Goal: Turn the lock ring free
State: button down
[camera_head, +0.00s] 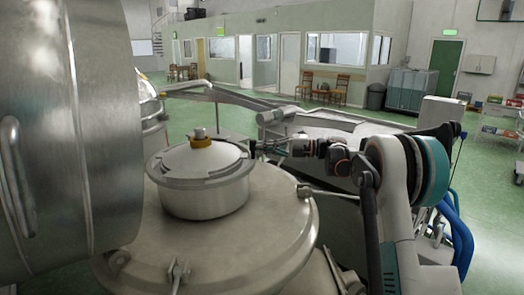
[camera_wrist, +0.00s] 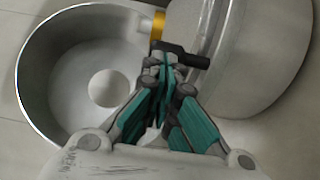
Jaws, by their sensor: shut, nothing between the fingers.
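A round steel hatch (camera_head: 205,196) stands on top of the large domed tank (camera_head: 235,240). I cannot tell for certain which of the two is the lock ring. My gripper (camera_head: 254,149) is shut and empty, just right of the collar at about lid height. In the wrist view my gripper (camera_wrist: 163,65) is close to the orange collar (camera_wrist: 157,27); contact is unclear.
A big steel cylinder (camera_head: 65,120) with a bar handle (camera_head: 18,170) fills the left. Clamps (camera_head: 177,272) and fittings stick out from the tank's rim. A grey trough (camera_head: 320,125) lies behind my arm. Open green floor (camera_head: 200,110) extends beyond.

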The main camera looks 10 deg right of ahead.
jog(key=shift+w+d, duration=0.15)
jog(key=shift+w, duration=0.35)
jog(key=shift+w+d, duration=0.15)
jog(key=shift+w, duration=0.35)
